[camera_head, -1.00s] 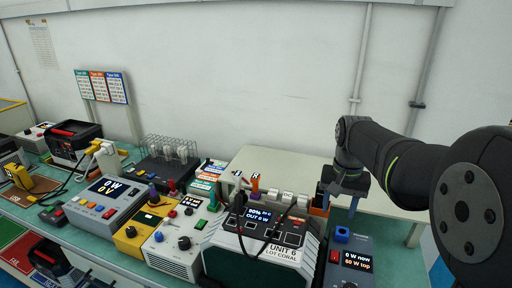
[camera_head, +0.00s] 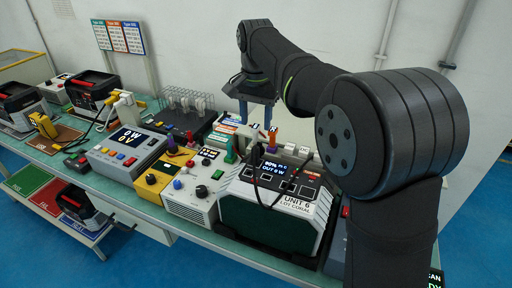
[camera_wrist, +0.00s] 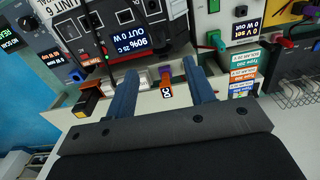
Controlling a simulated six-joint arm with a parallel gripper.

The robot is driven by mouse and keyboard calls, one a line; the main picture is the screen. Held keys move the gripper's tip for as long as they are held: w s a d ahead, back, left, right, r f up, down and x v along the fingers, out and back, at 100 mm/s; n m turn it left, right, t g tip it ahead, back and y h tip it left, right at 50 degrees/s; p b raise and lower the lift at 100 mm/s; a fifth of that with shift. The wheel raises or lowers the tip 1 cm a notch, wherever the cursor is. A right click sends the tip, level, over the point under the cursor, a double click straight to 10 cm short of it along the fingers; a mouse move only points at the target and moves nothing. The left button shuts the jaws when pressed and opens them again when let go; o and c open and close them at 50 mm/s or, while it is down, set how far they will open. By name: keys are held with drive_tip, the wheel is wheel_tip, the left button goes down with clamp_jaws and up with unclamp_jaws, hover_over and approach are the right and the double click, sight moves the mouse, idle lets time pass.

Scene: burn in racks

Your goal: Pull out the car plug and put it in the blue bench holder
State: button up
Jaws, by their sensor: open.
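The Unit 6 power station (camera_head: 270,222) stands on the bench with a lit display. A black cable (camera_head: 256,193) loops over its front. In the wrist view, a purple plug-like part (camera_wrist: 165,73) with an orange DC tag (camera_wrist: 167,94) sits at its back edge, between my fingers in the picture. I cannot tell for sure which part is the car plug. My gripper (camera_wrist: 161,88) is open and empty; in the head view it hangs (camera_head: 256,112) above the unit's back. A small blue part (camera_wrist: 77,75), perhaps the holder, shows at the wrist view's left; my arm hides that area in the head view.
White plugs (camera_head: 297,150) stand close beside the tagged part along the unit's back. Label cards (camera_wrist: 244,72) and a wire rack (camera_head: 183,100) are nearby. Instruments (camera_head: 125,150) crowd the bench to the left. My arm covers the bench's right end in the head view.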

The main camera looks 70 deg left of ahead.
sight(256, 146)
wheel_tip(256, 146, down, 12)
drive_tip(key=shift+f, duration=0.2)
drive_tip(key=shift+c, duration=0.2)
clamp_jaws()
idle(0.3)
